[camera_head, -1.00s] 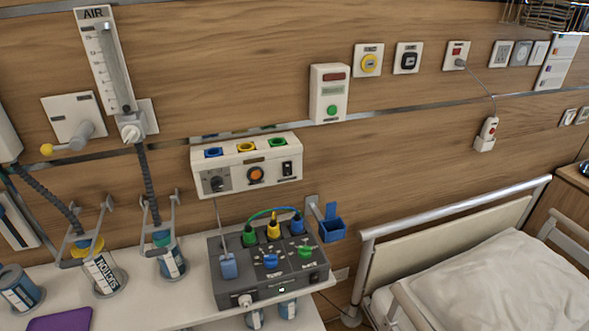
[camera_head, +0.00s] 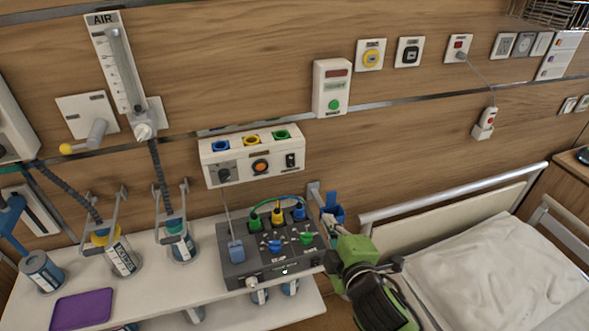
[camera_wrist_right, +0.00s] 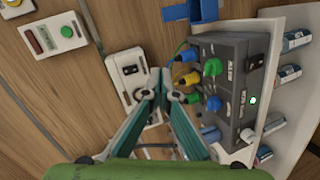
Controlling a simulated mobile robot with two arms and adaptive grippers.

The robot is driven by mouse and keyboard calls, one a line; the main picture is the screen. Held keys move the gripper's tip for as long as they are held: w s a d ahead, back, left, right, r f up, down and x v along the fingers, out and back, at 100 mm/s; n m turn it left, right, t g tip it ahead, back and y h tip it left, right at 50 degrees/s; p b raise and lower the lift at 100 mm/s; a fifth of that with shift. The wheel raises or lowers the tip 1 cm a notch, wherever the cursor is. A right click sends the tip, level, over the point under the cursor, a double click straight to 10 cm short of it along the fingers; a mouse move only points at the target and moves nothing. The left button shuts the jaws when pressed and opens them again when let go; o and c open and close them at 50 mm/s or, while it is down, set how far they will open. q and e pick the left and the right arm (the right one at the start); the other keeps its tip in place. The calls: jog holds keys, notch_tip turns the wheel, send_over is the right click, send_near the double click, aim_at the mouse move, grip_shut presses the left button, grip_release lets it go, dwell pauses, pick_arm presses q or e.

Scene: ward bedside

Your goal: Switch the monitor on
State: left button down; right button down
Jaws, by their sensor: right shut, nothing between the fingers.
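No label that I can read says which unit is the monitor. A white wall unit (camera_head: 240,177) has blue, yellow and green sockets on top, a dark knob (camera_head: 224,174), an orange round button (camera_head: 261,166) and a black rocker switch (camera_head: 290,160). Its rocker position is too small to tell. Below it a dark grey box (camera_head: 237,270) with coloured plugs and knobs stands on the shelf; a small green light (camera_wrist_right: 252,100) glows on it. My right gripper (camera_head: 329,222) is shut and empty, right of the box. In the wrist view its fingertips (camera_wrist_right: 162,88) overlap the white unit.
A blue wall holder (camera_head: 333,212) is close behind my right gripper. The bed (camera_head: 500,260) and its rail are to the right. Bottles (camera_head: 122,258) and a purple pad (camera_head: 83,308) are on the shelf at left. A white panel (camera_head: 332,88) is above.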

jog(key=w+a+r+n+t+y, duration=0.1)
jog(key=w+a+r+n+y, duration=0.1)
jog(key=a+r+n, duration=0.1)
jog(key=shift+a+r+n+t, duration=0.3)
jog(key=shift+a+r+n, duration=0.05)
jog(key=shift+r+n, duration=0.25)
jog(key=shift+w, duration=0.15)
jog(key=p, duration=0.3)
send_near(291, 167)
jog(key=x, duration=0.7)
jog(key=shift+r, duration=0.1)
